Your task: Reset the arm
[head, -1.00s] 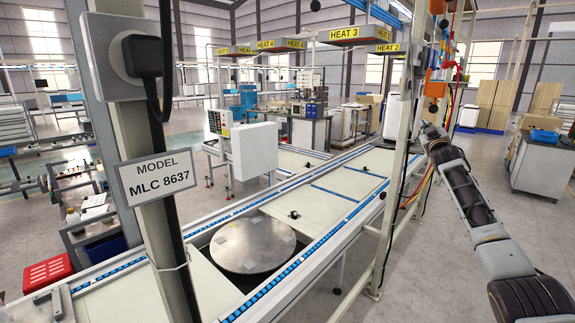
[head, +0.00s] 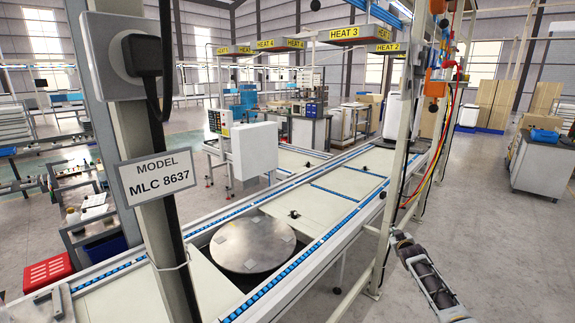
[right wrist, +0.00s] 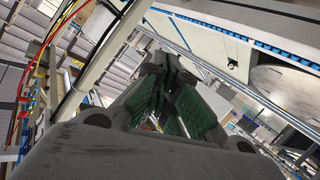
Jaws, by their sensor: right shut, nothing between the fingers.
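My right arm comes into the head view from the lower right. Its gripper (head: 401,240) is beside the white frame post, to the right of the conveyor (head: 335,205). In the right wrist view the dark gripper fingers with green inner pads (right wrist: 165,98) are shut with nothing between them. The fingertips look small and partly dark there. My left gripper is in neither view.
White frame posts (head: 391,180) with red and yellow cables (head: 421,185) stand close to my right gripper. A round metal plate (head: 252,245) sits in the conveyor. A grey post with a model sign (head: 156,173) stands at left. Open floor (head: 500,235) lies to the right.

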